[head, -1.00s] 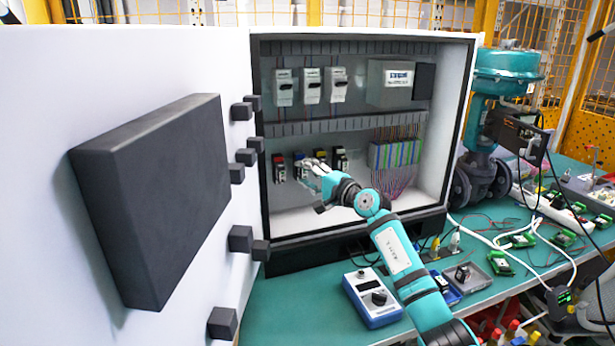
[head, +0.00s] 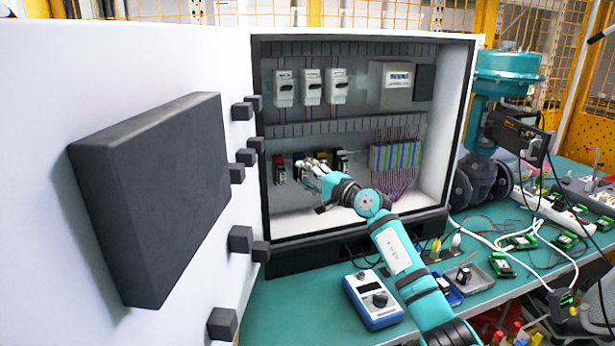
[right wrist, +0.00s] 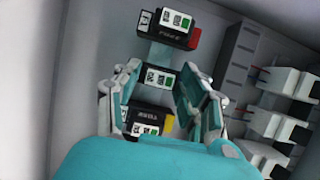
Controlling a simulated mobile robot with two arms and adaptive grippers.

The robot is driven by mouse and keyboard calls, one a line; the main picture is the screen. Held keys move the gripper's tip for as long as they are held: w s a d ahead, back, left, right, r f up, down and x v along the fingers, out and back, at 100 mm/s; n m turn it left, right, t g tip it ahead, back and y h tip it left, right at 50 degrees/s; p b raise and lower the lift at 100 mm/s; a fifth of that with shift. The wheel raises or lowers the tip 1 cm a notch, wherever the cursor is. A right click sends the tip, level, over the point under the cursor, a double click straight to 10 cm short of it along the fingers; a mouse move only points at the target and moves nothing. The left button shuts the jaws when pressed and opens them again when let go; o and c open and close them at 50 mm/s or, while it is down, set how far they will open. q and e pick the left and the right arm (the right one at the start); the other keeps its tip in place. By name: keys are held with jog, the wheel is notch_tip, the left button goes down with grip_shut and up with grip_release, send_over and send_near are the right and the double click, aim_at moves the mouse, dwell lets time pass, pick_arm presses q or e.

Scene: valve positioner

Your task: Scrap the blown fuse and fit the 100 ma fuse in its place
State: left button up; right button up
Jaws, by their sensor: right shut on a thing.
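My right gripper (head: 312,168) is inside the open cabinet at the row of fuse holders. In the right wrist view its two fingers (right wrist: 160,92) stand on either side of a small dark block with a white label (right wrist: 160,77), and the gripper is shut on it. A black fuse holder with a red end (right wrist: 165,27) lies beyond it, and one with a yellow end (right wrist: 150,120) is partly hidden by my gripper. In the head view, fuse holders show left (head: 279,170) and right (head: 342,162) of the gripper. No bare fuse or rating is readable. My left gripper is out of view.
White breakers (head: 311,87) line the upper rail, and a terminal strip (head: 395,156) is at the right. On the green bench stand a blue-and-white meter (head: 373,298) and a grey tray (head: 485,282). The open door (head: 50,230) fills the left side.

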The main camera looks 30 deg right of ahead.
jog(key=shift+r, duration=0.1)
dwell(0.5)
jog(key=o, duration=1.2)
jog(key=shift+w, duration=0.1)
jog(key=shift+o, duration=0.2)
jog(key=shift+s+d, duration=0.2)
jog(key=shift+s, duration=0.95)
jog(key=s, duration=0.4)
jog(key=shift+s+d, duration=0.35)
